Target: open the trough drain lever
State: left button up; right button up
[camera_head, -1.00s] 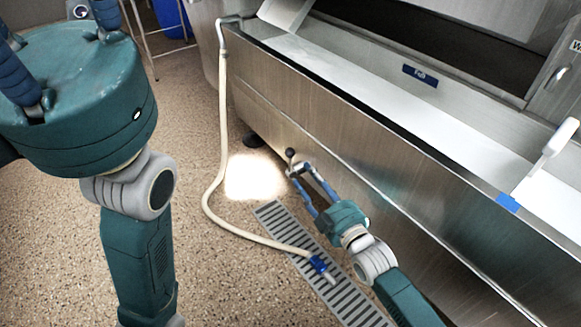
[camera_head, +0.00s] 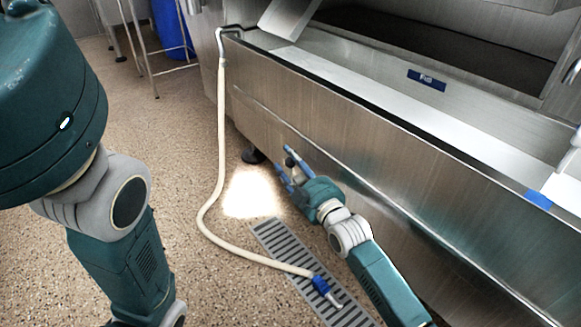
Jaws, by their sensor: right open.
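The steel trough (camera_head: 330,130) runs from the upper left to the lower right. The drain lever (camera_head: 291,162) shows as a small dark knob low on its front wall. My right gripper (camera_head: 284,166) is open, with its blue fingers on either side of the knob. I cannot tell whether they touch it. The lever's stem is mostly hidden behind the fingers and the gripper body. My left arm fills the left side of the view, and its gripper fingers are out of sight.
A cream hose (camera_head: 217,170) hangs from the trough's far corner and runs across the floor. Its blue nozzle (camera_head: 320,285) lies on the slotted floor drain (camera_head: 285,250). A trough foot (camera_head: 252,155) stands near the lever. The speckled floor at left is mostly clear.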

grip_shut()
